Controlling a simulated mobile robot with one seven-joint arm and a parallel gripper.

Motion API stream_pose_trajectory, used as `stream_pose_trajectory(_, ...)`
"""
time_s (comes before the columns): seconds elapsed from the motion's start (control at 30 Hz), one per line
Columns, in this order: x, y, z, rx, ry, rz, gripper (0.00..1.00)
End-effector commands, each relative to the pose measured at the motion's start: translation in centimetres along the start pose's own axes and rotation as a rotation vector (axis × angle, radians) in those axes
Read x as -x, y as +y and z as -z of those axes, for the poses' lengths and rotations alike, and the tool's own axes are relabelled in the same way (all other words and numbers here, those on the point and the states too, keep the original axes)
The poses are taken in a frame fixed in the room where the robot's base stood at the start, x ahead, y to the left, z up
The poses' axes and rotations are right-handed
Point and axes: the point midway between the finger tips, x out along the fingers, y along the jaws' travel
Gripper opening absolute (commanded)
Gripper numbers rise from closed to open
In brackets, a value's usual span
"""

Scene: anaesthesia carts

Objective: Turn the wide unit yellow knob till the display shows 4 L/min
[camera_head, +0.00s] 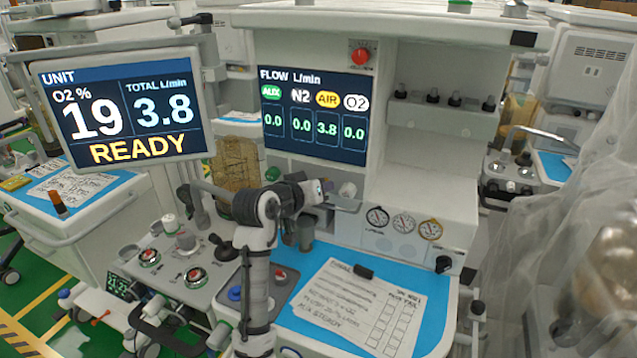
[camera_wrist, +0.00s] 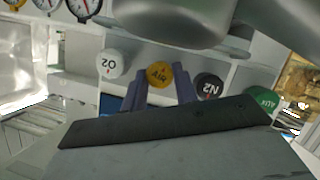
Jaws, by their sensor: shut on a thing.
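The wide unit's flow display (camera_head: 313,115) reads AUX 0.0, N2 0.0, AIR 3.8 and O2 0.0. The yellow knob marked AIR (camera_wrist: 159,74) shows in the wrist view between the two fingers of my gripper (camera_wrist: 160,86), which is shut on it. In the head view my gripper (camera_head: 318,191) reaches the knob row below the flow display, and my arm hides the yellow knob there. The white O2 knob (camera_wrist: 110,64), the black N2 knob (camera_wrist: 209,86) and the green AUX knob (camera_wrist: 260,103) stand apart on either side.
The unit screen (camera_head: 125,105) reads O2 19 %, total 3.8 L/min, READY. A red knob (camera_head: 361,55) sits above the flow display. Gauges (camera_head: 403,223) are right of my gripper. A paper checklist (camera_head: 350,305) lies on the blue worktop (camera_head: 433,298) below.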

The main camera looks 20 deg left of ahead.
Motion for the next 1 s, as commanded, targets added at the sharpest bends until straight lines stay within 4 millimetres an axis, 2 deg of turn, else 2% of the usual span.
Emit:
stream_pose_trajectory(0.4,0.01,-0.14,0.00,0.250,-0.002,-0.103,0.06)
stream_pose_trajectory(1.0,0.00,-0.31,-0.06,0.321,0.000,-0.132,0.06)
